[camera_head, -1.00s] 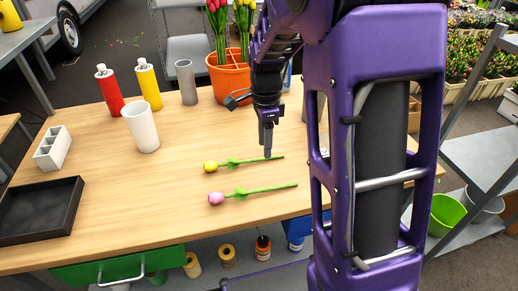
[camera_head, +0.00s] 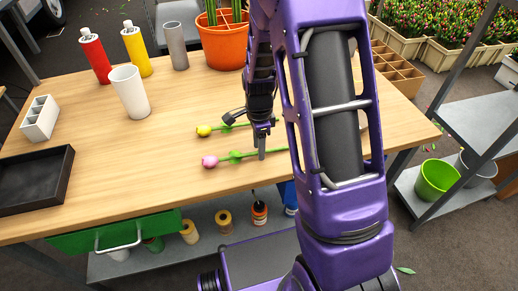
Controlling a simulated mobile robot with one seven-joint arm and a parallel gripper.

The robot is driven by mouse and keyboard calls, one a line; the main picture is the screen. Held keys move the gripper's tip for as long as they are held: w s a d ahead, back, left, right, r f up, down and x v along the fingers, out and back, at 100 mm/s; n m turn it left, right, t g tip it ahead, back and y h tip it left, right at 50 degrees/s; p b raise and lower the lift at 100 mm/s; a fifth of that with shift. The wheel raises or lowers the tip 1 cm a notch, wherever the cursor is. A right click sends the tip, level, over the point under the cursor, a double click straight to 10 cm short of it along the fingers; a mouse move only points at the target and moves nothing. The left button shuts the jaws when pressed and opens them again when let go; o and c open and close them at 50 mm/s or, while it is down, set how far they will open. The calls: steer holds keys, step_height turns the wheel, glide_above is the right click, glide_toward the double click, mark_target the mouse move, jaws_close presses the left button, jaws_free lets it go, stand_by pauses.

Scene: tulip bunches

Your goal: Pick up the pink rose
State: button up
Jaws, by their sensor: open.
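The pink rose (camera_head: 210,162) lies flat on the wooden table near its front edge, its bloom to the left and its green stem running right. A yellow flower (camera_head: 204,131) lies behind it, roughly parallel. My gripper (camera_head: 262,152) points down at the pink rose's stem, right of its leaves, and overlaps it in the picture. I cannot tell if the fingers touch the stem. The jaws are open. Part of the stems is hidden behind my gripper and arm.
A white cup (camera_head: 130,92), red bottle (camera_head: 94,56), yellow bottle (camera_head: 136,50), grey cylinder (camera_head: 176,46) and orange pot (camera_head: 224,44) stand farther back. A black tray (camera_head: 36,180) and white divided holder (camera_head: 40,119) are at left. The table left of the flowers is clear.

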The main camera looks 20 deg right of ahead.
steer(key=shift+f, duration=0.45)
jaws_close()
